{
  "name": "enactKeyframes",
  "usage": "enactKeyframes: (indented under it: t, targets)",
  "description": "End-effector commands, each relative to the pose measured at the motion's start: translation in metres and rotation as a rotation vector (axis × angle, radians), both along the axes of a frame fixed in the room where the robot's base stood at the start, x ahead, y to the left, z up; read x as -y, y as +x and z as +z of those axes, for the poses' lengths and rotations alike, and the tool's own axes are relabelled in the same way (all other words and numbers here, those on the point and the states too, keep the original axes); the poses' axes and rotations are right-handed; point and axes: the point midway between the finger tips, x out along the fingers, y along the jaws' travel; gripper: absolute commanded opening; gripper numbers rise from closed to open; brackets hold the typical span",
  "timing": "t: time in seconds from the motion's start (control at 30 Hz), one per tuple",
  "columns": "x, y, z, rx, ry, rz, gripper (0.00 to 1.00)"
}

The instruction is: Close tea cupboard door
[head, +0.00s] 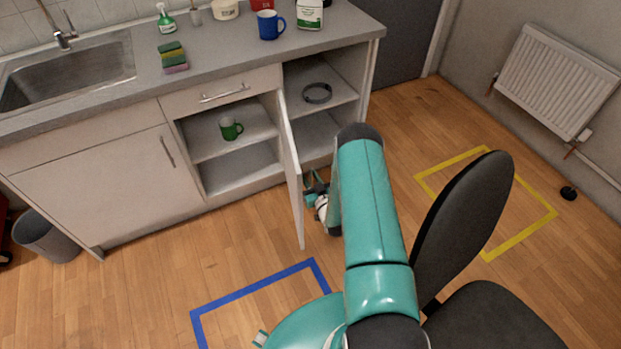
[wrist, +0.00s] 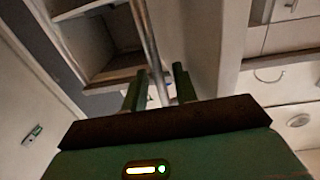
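The white cupboard door (head: 291,170) stands wide open in the head view, swung out from the cupboard with its edge toward me. The open cupboard (head: 240,178) has a shelf with a green mug (head: 230,128) on it. My gripper (head: 312,186) is low down, just right of the door and partly hidden by my arm. In the wrist view my gripper's two dark fingers (wrist: 157,88) are apart.
An open compartment (head: 318,112) with a dark ring (head: 317,93) is right of the cupboard. A black chair (head: 465,215) stands at the right. A grey bin (head: 47,238) is at the left. The floor (head: 235,248) left of the door is clear, with a blue taped outline (head: 255,287).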

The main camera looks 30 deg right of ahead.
Motion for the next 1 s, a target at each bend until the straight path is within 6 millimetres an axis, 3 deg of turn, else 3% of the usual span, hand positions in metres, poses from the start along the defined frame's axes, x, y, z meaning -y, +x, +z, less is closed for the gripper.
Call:
enactKeyframes:
  t: [0.3,0.47,1.0]
  targets:
    - [0.0,0.004,0.0,0.0,0.001,0.0,0.29]
    - [0.0,0.004,0.0,0.0,0.001,0.0,0.0]
    - [-0.011,0.007,0.0,-0.001,0.002,-0.018,0.0]
